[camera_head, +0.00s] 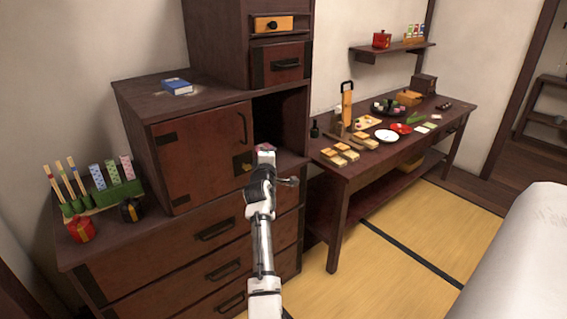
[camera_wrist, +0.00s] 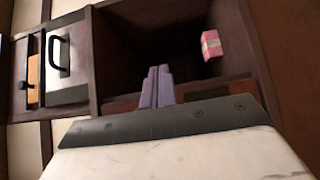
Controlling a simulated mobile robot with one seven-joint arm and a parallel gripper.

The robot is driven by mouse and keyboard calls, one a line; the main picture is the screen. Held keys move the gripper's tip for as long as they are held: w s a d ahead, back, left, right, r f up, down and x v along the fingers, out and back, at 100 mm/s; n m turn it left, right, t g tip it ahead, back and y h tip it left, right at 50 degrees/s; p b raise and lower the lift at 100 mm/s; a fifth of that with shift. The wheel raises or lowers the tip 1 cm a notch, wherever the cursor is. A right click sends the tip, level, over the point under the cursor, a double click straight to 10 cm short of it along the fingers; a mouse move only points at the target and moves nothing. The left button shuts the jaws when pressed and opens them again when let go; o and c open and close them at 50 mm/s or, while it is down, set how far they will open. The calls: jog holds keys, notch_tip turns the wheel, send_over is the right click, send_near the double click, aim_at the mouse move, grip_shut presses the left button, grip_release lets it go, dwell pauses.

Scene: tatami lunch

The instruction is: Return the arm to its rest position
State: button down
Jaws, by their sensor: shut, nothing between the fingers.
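My arm rises from the bottom of the head view, and its end stands in front of the open compartment (camera_head: 283,120) of the dark wooden chest. In the wrist view my gripper (camera_wrist: 158,86) has its two grey-purple fingers together with nothing between them. The fingers point at the open compartment (camera_wrist: 140,45). A pink box with a pale band (camera_wrist: 211,44) is inside it, apart from the fingers. In the head view the fingertips cannot be clearly made out.
The chest's closed door (camera_head: 200,155) is left of the arm. A blue box (camera_head: 177,87) lies on top. A rack of colourful packets (camera_head: 118,190) stands at left. A long table (camera_head: 345,178) with food and dishes is right. Tatami floor (camera_head: 400,240) is clear in front.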

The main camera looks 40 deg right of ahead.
jog(key=shift+s+r+b, duration=0.15)
jog(key=shift+s+b, duration=0.25)
jog(key=shift+s, duration=2.3)
jog(key=shift+a, duration=0.1)
